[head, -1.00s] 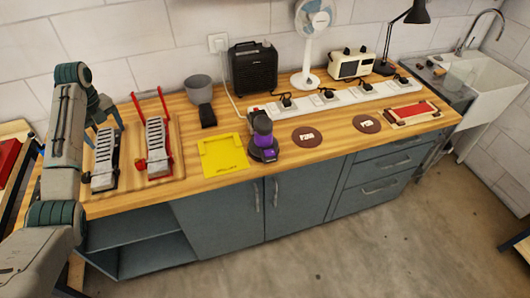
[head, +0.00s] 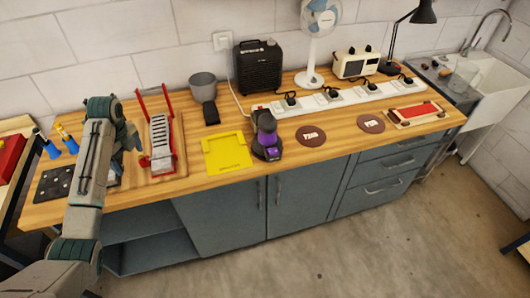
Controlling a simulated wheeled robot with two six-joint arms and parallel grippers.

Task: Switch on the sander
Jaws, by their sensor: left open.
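The sander (head: 266,138), purple and black, stands upright on the wooden bench top (head: 215,180), right of a yellow tray (head: 228,153). Its switch is too small to make out. A white power strip (head: 350,96) with several black plugs runs along the bench behind it, with a small red spot at its left end. Which cord belongs to the sander I cannot tell. My left gripper (head: 132,140) is at the left part of the bench, well left of the sander, open, partly hidden by my own arm. My right gripper is not in view.
A slotted metal device with red handles (head: 160,140) stands just right of my left gripper.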

